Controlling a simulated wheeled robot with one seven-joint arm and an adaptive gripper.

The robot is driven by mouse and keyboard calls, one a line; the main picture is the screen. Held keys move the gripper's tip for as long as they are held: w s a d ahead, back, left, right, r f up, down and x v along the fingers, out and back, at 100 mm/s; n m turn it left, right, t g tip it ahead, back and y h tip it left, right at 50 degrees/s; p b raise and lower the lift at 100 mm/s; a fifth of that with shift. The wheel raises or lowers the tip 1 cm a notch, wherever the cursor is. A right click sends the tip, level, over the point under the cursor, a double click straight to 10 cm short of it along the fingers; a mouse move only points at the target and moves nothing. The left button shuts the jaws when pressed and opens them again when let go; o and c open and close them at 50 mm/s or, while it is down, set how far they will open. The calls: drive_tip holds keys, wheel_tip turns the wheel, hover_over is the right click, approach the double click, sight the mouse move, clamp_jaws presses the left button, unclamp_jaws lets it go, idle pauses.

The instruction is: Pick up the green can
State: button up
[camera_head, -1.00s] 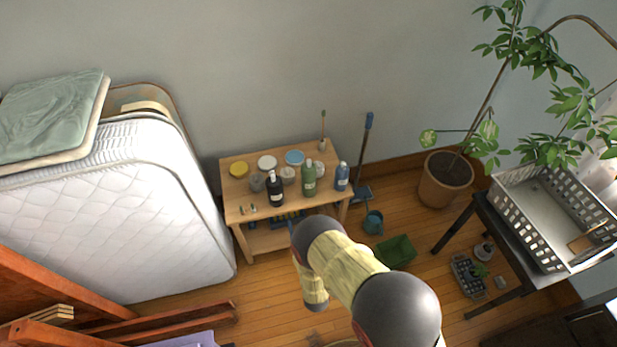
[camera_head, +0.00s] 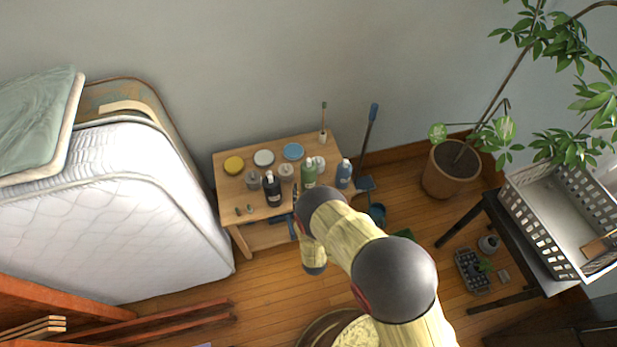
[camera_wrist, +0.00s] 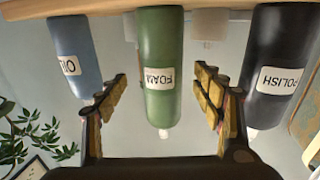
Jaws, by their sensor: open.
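The green can (camera_head: 309,174) is a green bottle standing upright near the front edge of the small wooden table, between a black and a blue bottle. In the wrist view, which looks upside down, the green can (camera_wrist: 160,66) carries a white label reading FOAM. My gripper (camera_wrist: 159,92) is open, with one finger on each side of the can's image and gaps showing on both sides. Whether the can is between the fingers in depth, I cannot tell. In the head view my arm hides most of the gripper.
The black POLISH bottle (camera_wrist: 283,65) and blue OIL bottle (camera_wrist: 75,60) flank the can closely. Lidded jars, including a yellow-topped one (camera_head: 234,165), stand behind on the wooden table (camera_head: 228,203). A white mattress (camera_head: 110,205) stands left; a potted plant (camera_head: 450,172) stands right.

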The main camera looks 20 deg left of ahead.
sight(309, 186)
drive_tip(key=b+x, duration=0.2)
drive_tip(key=x, duration=0.3)
drive_tip(key=shift+a+r, duration=0.1)
drive_tip(key=shift+a, duration=0.05)
drive_tip(key=c, duration=1.2)
drive_tip(key=shift+c, duration=0.3)
drive_tip(key=shift+r, duration=0.1)
